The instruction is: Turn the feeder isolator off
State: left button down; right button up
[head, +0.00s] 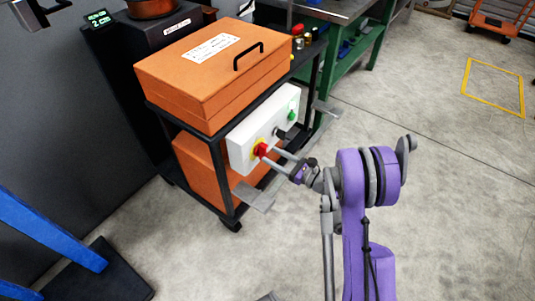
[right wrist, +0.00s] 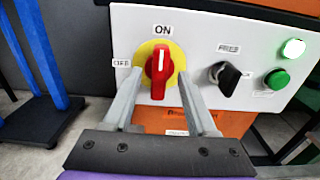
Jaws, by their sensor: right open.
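The feeder isolator is a red rotary handle (head: 261,149) on a yellow round plate, on a white control box at the side of a black cart. In the right wrist view the red handle (right wrist: 158,68) stands upright, its white line toward the "ON" label (right wrist: 163,30). The "OFF" label (right wrist: 122,63) is on the left of the plate. My right gripper (head: 274,156) is open in front of the box. In the right wrist view its fingers (right wrist: 159,82) lie on either side of the handle, with gaps showing. I cannot tell how deep they reach. My left gripper is not seen.
A black selector knob (right wrist: 226,77) and a green button (right wrist: 278,79) with a lit lamp (right wrist: 293,48) sit right of the isolator. An orange lidded case (head: 180,98) stands on the cart above the box. Grey ledges stick out near the box.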

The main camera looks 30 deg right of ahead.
aim_at(264, 152)
jog(key=shift+x, duration=1.35)
grip_shut()
